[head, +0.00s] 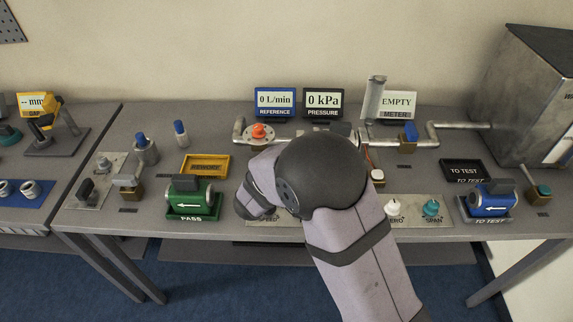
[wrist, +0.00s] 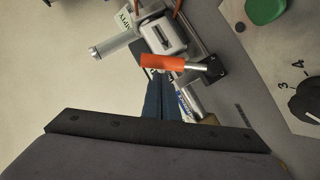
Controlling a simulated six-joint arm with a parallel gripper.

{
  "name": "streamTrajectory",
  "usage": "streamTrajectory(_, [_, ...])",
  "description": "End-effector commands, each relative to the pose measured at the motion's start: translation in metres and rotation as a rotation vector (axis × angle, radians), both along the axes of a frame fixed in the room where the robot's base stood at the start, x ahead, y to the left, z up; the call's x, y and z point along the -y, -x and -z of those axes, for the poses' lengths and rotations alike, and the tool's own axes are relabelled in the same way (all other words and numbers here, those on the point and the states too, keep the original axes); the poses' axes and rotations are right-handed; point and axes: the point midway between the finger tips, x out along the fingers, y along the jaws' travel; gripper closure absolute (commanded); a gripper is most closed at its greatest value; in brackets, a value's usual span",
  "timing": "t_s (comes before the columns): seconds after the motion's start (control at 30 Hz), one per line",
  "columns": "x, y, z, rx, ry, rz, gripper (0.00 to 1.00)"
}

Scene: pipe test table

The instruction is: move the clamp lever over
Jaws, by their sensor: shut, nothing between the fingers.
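The clamp lever, with an orange grip (wrist: 163,62) and a bare metal rod, shows in the wrist view. It lies across the picture, over a dark base with metal parts. My gripper (wrist: 165,82) is shut and empty, its dark blue fingers pointing up the picture. The fingertips are right at the orange grip, partly behind it in the picture. I cannot tell whether they touch it. In the head view my arm hides the fingers and most or all of the clamp.
A white panel with a dark numbered knob (wrist: 308,100) and a green button (wrist: 265,10) lies right of the clamp in the wrist view. In the head view, pipework (head: 450,126) runs behind my arm. A green PASS tray (head: 193,215) and an orange tray (head: 206,165) stand left.

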Motion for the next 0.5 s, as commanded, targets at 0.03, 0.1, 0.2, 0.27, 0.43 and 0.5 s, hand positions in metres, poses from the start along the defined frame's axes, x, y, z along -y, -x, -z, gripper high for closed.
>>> streamTrajectory(0.03, [-0.007, 0.001, -0.004, 0.003, -0.002, -0.004, 1.0])
streamTrajectory(0.1, [-0.015, 0.003, -0.01, 0.003, -0.004, -0.004, 1.0])
streamTrajectory(0.2, [-0.029, 0.009, -0.017, 0.002, -0.005, -0.005, 1.0])
streamTrajectory(0.27, [-0.034, 0.02, -0.019, 0.002, -0.004, -0.006, 1.0])
streamTrajectory(0.43, [-0.048, 0.048, -0.03, 0.001, -0.004, -0.007, 1.0])
streamTrajectory(0.5, [-0.054, 0.058, -0.034, 0.001, -0.003, -0.006, 1.0])
